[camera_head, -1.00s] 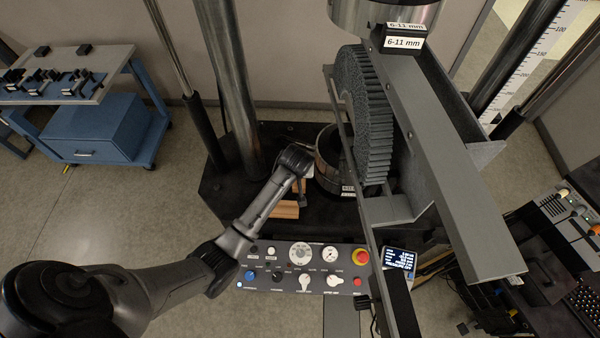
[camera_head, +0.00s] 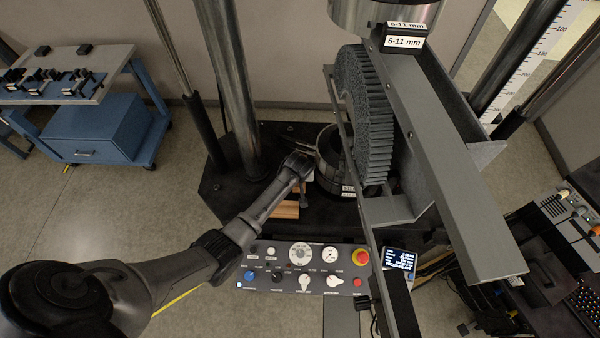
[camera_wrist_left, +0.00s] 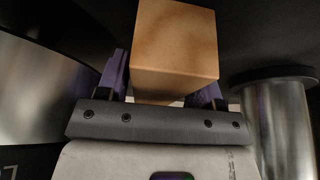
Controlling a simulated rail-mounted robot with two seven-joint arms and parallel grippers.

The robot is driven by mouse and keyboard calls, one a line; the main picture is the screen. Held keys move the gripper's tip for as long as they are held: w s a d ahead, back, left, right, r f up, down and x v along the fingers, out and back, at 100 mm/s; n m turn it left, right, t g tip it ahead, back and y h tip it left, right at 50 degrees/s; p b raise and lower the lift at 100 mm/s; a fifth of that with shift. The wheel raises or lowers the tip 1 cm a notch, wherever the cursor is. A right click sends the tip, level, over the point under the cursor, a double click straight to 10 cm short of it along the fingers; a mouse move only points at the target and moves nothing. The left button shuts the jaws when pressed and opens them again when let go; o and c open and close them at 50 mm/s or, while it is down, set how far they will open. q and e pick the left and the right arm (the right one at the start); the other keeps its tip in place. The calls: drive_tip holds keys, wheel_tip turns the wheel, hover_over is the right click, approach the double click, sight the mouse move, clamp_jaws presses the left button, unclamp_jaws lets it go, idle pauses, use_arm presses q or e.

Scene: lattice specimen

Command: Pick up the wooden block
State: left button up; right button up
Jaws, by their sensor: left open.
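The wooden block (camera_wrist_left: 174,45) fills the upper middle of the left wrist view, with its near face and top showing. My left gripper (camera_wrist_left: 162,92) is open, with one purple finger on each side of the block's lower part. I cannot tell whether either finger touches it. In the head view my left gripper (camera_head: 304,192) reaches down to the black machine base, and its fingers are mostly hidden. Light brown wood (camera_head: 286,210) shows just left of it; I cannot tell whether this is the same block. My right gripper is not in view.
A dark metal cylinder (camera_head: 331,181) stands close right of the gripper. A control panel (camera_head: 302,267) is in front of the base. A large grey toothed part and beam (camera_head: 440,150) overhang the right side. A thick column (camera_head: 228,85) stands behind left.

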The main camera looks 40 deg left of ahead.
use_arm(q)
drive_tip(key=shift+c, duration=0.2)
drive_tip(key=c, duration=0.7)
